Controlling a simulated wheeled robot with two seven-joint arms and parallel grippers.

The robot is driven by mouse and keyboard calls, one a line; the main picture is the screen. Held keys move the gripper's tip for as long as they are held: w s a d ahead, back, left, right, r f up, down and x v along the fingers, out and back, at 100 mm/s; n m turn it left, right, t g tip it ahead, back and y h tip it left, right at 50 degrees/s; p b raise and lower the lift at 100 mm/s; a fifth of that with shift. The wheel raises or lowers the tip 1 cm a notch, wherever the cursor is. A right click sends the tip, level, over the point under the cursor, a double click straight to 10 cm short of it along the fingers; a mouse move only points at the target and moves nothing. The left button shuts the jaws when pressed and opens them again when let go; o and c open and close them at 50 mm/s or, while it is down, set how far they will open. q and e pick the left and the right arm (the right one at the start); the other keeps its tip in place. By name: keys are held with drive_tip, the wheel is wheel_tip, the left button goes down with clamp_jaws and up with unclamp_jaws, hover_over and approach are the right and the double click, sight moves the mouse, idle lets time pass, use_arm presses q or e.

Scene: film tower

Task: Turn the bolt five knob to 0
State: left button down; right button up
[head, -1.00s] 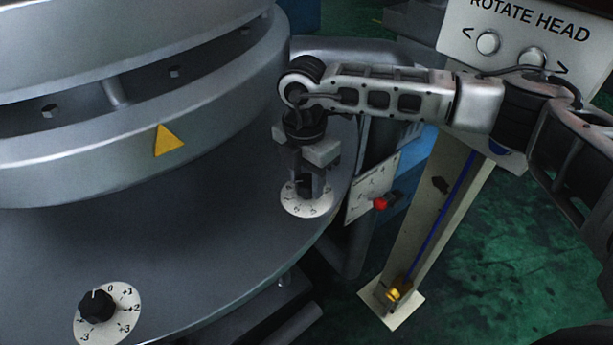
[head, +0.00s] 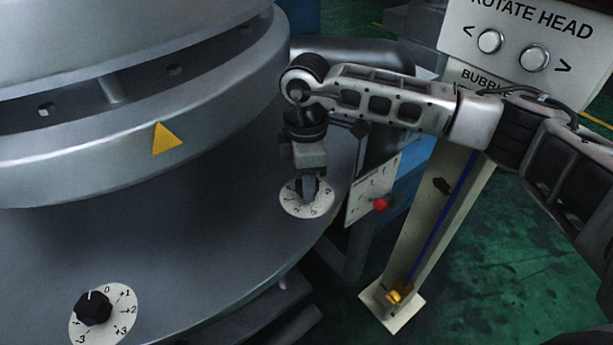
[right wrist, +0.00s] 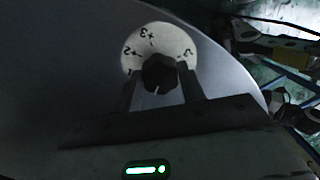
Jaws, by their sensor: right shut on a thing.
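My right gripper (head: 308,189) points down over a round white dial (head: 289,198) near the table's right edge. Its jaws are shut on the dial's black knob, mostly hidden by the fingers in the head view. In the right wrist view the black knob (right wrist: 159,74) sits between the two fingers, with a short white pointer line aimed toward the gripper body. The white dial (right wrist: 150,37) shows numbers around 2 and 3 on its far side; its near side, where 0 would lie, is hidden. No bolt number is readable. My left gripper is out of view.
Another black knob (head: 93,308) on a white dial stands at the lower left, its pointer near 0. A large grey ring with a yellow triangle (head: 166,139) rises behind. A red knob (head: 381,205) and a button panel (head: 515,35) are to the right.

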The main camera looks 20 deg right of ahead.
drive_tip(key=shift+r+m, duration=0.1)
drive_tip(key=shift+m, duration=0.2)
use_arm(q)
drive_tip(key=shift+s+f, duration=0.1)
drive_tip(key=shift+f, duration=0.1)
use_arm(e)
drive_tip(key=o, duration=1)
drive_tip(key=shift+c, duration=0.2)
drive_tip(key=shift+r, duration=0.35)
use_arm(q)
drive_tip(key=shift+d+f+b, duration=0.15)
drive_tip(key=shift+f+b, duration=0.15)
drive_tip(key=shift+b, duration=0.7)
use_arm(e)
wheel_tip(320, 180, up, 15)
drive_tip(key=shift+w+r, duration=0.15)
drive_tip(key=shift+w, duration=0.05)
drive_tip(key=shift+d, duration=0.1)
